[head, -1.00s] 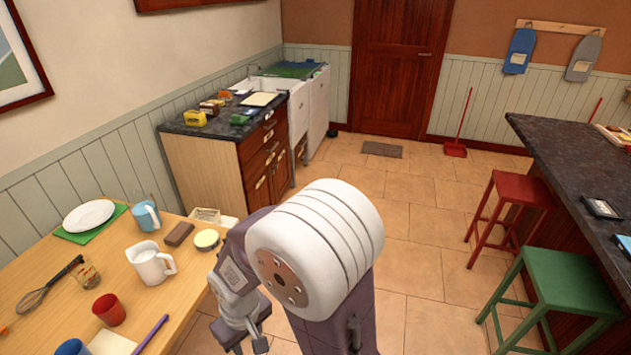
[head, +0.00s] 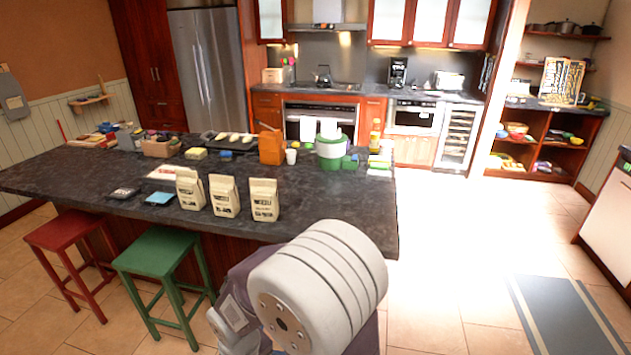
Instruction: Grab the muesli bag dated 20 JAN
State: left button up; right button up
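Three cream muesli bags stand upright in a row near the front edge of the dark island counter: a left bag (head: 190,188), a middle bag (head: 224,196) and a right bag (head: 264,200). Each has dark print on its front. The dates are too small to read, so I cannot tell which is 20 JAN. My own arm shows at the bottom centre, in front of the counter and apart from the bags. No gripper fingertips of either arm can be made out.
The island counter (head: 90,180) also holds an orange container (head: 271,146), a green-and-white pot (head: 330,152) and small items. A red stool (head: 70,232) and a green stool (head: 162,250) stand before it. Floor at the right is clear, with a grey mat (head: 565,315).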

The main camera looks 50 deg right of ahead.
aim_at(191, 189)
jog(key=z, duration=0.8)
